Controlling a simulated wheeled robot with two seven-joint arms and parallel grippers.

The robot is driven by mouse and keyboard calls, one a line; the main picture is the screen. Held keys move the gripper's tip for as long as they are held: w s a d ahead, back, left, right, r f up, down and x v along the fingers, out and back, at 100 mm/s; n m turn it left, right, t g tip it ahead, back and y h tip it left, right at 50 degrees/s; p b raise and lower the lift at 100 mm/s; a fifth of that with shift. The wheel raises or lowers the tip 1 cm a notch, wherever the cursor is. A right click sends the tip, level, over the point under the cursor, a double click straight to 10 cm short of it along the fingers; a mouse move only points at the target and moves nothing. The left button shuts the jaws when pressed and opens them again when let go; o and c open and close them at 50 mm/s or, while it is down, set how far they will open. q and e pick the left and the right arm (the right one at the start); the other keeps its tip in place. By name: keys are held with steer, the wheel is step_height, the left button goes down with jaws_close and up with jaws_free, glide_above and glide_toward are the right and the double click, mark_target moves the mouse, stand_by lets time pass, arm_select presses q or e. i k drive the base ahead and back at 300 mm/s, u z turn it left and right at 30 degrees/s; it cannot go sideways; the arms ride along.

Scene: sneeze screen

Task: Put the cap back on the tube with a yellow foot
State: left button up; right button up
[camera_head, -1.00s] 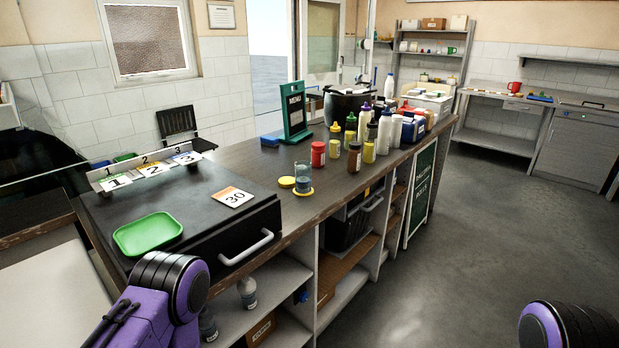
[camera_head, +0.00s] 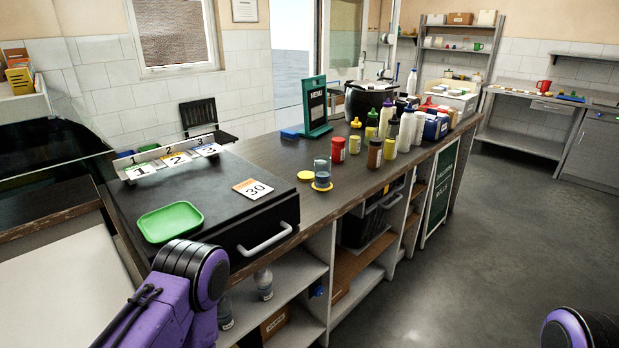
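A small clear tube (camera_head: 322,169) with grey-blue contents stands upright on a yellow round foot (camera_head: 321,187) on the dark counter. Its top looks uncovered. A flat yellow disc, which looks like the cap (camera_head: 306,176), lies on the counter just left of the tube. Purple and black links of my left arm show at the lower left and of my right arm at the lower right. Neither gripper is in view, so I cannot see what they hold. Both visible arm parts are well short of the tube and cap.
The dark counter (camera_head: 270,150) carries a black box with a green tray (camera_head: 170,222) and a "30" card (camera_head: 252,189) left of the tube. A red-lidded jar (camera_head: 338,150) and several bottles stand behind and right. The grey floor (camera_head: 510,230) is clear to the right.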

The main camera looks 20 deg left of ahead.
mark_target(322, 183)
steer(key=z, duration=0.45)
steer(key=k, duration=0.6)
steer(key=z, duration=1.05)
steer(key=k, duration=0.8)
steer(key=z, duration=0.5)
steer(key=i, duration=1.15)
steer(key=u, duration=0.75)
steer(key=i, duration=1.15)
steer(key=u, duration=1.6)
steer(key=i, duration=0.55)
steer(key=u, duration=0.5)
